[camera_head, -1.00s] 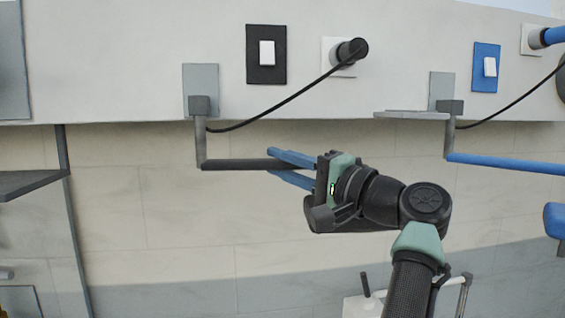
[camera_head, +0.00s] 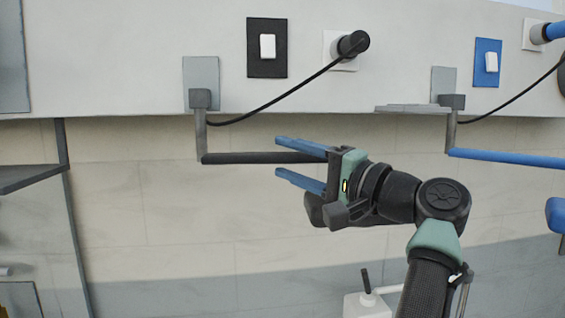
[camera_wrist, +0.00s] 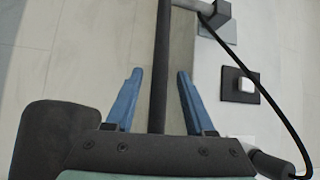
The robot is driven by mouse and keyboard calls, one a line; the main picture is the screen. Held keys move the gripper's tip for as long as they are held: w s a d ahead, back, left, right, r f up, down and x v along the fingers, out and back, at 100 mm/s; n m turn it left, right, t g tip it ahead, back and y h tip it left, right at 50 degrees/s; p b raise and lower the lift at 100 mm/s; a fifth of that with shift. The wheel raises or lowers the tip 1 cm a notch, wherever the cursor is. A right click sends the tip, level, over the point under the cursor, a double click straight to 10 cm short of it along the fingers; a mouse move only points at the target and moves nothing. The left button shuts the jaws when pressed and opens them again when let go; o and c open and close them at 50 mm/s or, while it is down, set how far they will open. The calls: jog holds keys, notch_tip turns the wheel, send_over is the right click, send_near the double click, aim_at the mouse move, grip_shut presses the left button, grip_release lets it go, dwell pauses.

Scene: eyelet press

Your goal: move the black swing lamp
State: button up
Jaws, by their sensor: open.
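The black swing lamp's dark arm (camera_head: 262,158) runs level to the right from a grey upright post (camera_head: 201,136) on a wall bracket (camera_head: 200,98). My gripper (camera_head: 277,156) has its two blue fingers spread and pointing left, near the lamp arm's right part. In the wrist view the dark arm (camera_wrist: 160,60) passes between the open fingers (camera_wrist: 157,76), with space on both sides. I cannot tell whether they differ in depth. The lamp's head is not clearly visible; my gripper hides the arm's right end.
A black switch plate (camera_head: 255,66) and a black plug (camera_head: 352,44) with a cord are on the wall above. A blue lamp arm (camera_head: 510,159) and blue switch plate (camera_head: 488,76) are at right. A dark shelf (camera_head: 30,176) juts out at left.

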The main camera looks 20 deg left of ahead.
jog(key=b+v, duration=0.4)
jog(key=v, duration=0.7)
jog(key=shift+b, duration=0.35)
